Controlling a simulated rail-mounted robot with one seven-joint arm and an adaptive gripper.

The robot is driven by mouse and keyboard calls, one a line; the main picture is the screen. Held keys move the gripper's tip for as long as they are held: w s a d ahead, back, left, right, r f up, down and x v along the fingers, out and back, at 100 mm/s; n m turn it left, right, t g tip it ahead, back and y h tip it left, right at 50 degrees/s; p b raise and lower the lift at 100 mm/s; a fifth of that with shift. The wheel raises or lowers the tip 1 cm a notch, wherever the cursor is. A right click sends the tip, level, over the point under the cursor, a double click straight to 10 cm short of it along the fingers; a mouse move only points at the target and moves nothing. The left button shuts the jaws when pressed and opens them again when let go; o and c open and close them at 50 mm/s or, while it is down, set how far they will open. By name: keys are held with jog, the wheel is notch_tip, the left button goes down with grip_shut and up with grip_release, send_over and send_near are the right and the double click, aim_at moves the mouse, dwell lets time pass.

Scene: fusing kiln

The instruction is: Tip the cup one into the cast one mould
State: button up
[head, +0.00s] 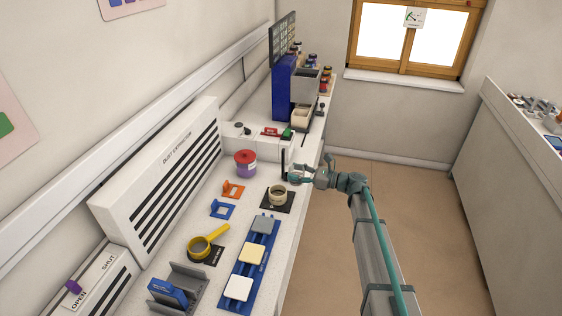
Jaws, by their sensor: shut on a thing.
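My gripper (298,173) is above the right part of the bench, just beyond and to the right of a round beige mould (277,191). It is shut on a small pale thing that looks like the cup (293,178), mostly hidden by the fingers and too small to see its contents. Its tilt cannot be told. The mould is open at the top and sits on a black mat (270,205). I cannot read any label that marks it as cast one.
A purple tub with a red lid (245,164), orange (233,189) and blue (222,209) holders and a yellow sieve-like tool (205,244) stand left of the mould. A blue rack (239,268) with square tiles lies nearer. A dark upright post (283,163) stands close to my gripper.

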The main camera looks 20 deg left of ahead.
jog(key=a+n, duration=0.2)
jog(key=a+n+h, duration=0.1)
jog(key=a+n, duration=0.3)
jog(key=shift+w+f, duration=0.1)
jog(key=shift+w, duration=0.25)
jog(key=n, duration=0.1)
jog(key=f+n+h, duration=0.1)
jog(key=n, duration=0.1)
jog(key=shift+s, duration=0.15)
jog(key=shift+f+n+t, duration=0.15)
jog(key=shift+n+t, duration=0.15)
jog(key=shift+n, duration=0.3)
jog(key=shift+f+n+b, duration=0.15)
jog(key=shift+n+b, duration=0.25)
jog(key=shift+b, duration=0.3)
jog(key=shift+s+f+n+t+h+b, duration=0.25)
jog(key=shift+n+t+b, duration=0.15)
jog(key=shift+n+b, duration=0.55)
jog(key=shift+s+f+n+t+h+b, duration=0.15)
jog(key=shift+n+t+h+b, duration=0.2)
jog(key=shift+n+b, duration=0.55)
jog(key=shift+s+a+f+n+t+b, duration=0.15)
jog(key=shift+n+t+b, duration=0.35)
jog(key=shift+b, duration=2.4)
dwell(0.6)
